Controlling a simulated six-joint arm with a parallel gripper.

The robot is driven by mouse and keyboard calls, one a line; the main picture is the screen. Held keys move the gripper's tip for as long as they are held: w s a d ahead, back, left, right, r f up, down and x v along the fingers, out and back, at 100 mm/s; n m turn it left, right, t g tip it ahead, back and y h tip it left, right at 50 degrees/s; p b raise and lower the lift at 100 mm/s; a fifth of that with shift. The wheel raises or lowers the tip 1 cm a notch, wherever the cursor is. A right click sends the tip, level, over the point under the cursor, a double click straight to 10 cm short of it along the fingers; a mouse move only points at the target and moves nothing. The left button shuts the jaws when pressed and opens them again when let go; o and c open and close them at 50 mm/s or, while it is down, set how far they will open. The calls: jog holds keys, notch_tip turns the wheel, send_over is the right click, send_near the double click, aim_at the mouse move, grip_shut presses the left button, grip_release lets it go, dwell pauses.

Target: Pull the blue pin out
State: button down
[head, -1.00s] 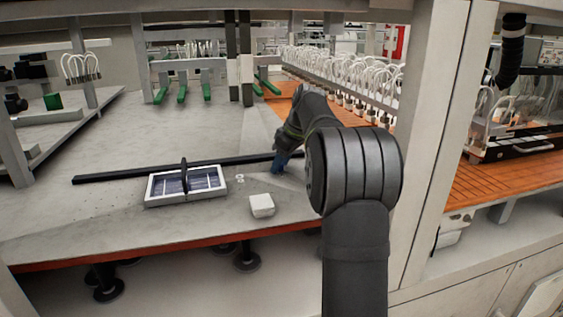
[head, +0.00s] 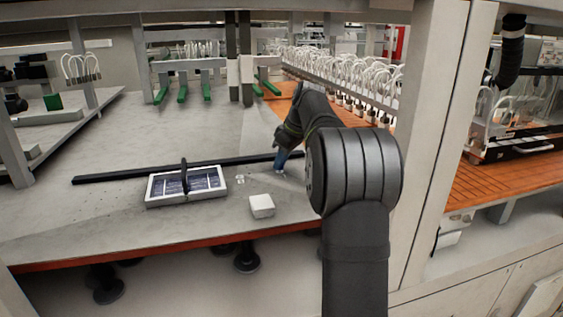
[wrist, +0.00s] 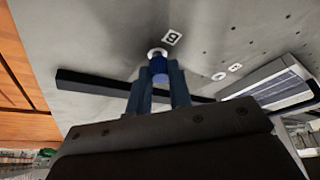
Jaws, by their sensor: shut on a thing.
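The blue pin (wrist: 158,70) shows in the wrist view between the fingertips of my gripper (wrist: 159,88), which is shut on it. In the head view my gripper (head: 281,161) points down just above the table, in front of the black bar. The pin cannot be made out clearly from the bluish fingers there.
A tray with dark panels and an upright handle (head: 160,198) stands left of my gripper. A white block (head: 262,206) sits near the table's front edge. A long black bar (head: 130,174) lies behind the tray. A second ring (wrist: 218,76) lies near the tray.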

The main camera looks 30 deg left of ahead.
jog(key=shift+r, duration=1.4)
jog(key=shift+r, duration=1.6)
jog(key=shift+r, duration=0.1)
